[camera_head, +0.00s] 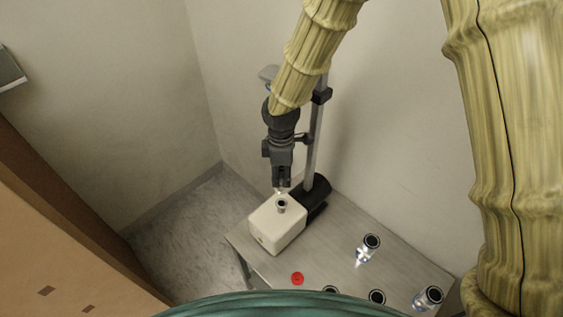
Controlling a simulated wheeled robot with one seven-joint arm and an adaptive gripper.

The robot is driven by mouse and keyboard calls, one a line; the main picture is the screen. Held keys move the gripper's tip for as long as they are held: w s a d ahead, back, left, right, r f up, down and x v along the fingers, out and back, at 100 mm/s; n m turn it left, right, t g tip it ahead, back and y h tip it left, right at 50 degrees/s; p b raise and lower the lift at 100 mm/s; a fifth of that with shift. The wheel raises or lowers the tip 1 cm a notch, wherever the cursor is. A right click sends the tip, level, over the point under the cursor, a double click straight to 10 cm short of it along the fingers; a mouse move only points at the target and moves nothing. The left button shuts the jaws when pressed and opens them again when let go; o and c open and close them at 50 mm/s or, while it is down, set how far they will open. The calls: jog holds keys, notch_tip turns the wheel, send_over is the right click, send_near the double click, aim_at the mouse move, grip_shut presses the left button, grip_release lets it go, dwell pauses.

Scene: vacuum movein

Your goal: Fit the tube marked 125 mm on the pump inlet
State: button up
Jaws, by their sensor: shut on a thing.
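The pump is a white box (272,230) standing on the grey table. Its inlet looks like a short dark-rimmed neck (282,204) on top. My gripper (281,187) points down just above this neck. It is shut on a small pale thing between its fingertips, too small to identify. I cannot tell whether that thing touches the neck. Several clear tubes with black rims stand or lie on the table: one at the middle right (368,247), one at the far right (428,298), others at the front edge of view (377,297). No 125 mm marking is readable.
A red disc (297,278) lies on the table (335,237) in front of the pump. A grey upright post (317,140) on a black base (316,193) stands close behind the pump. Walls border the table at the back. A teal rounded surface hides the table's front.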

aim_at(281, 190)
jog(key=shift+s+f+b, duration=0.2)
jog(key=shift+s+b, duration=0.15)
jog(key=shift+s, duration=0.2)
jog(key=shift+s+f+b, duration=0.15)
jog(key=shift+s+b, duration=0.15)
jog(key=shift+s, duration=0.25)
jog(key=shift+f, duration=0.3)
jog(key=w+f+b, duration=0.2)
jog(key=f, duration=0.1)
jog(key=shift+w+f, duration=0.1)
jog(key=shift+f, duration=0.05)
jog(key=shift+s+f, duration=0.25)
jog(key=shift+s, duration=0.45)
jog(key=shift+w+f, duration=0.4)
jog(key=shift+w, duration=0.05)
jog(key=shift+s+r, duration=0.25)
jog(key=shift+s, duration=0.05)
jog(key=shift+w+f, duration=0.1)
jog(key=shift+w, duration=0.05)
jog(key=shift+w, duration=0.1)
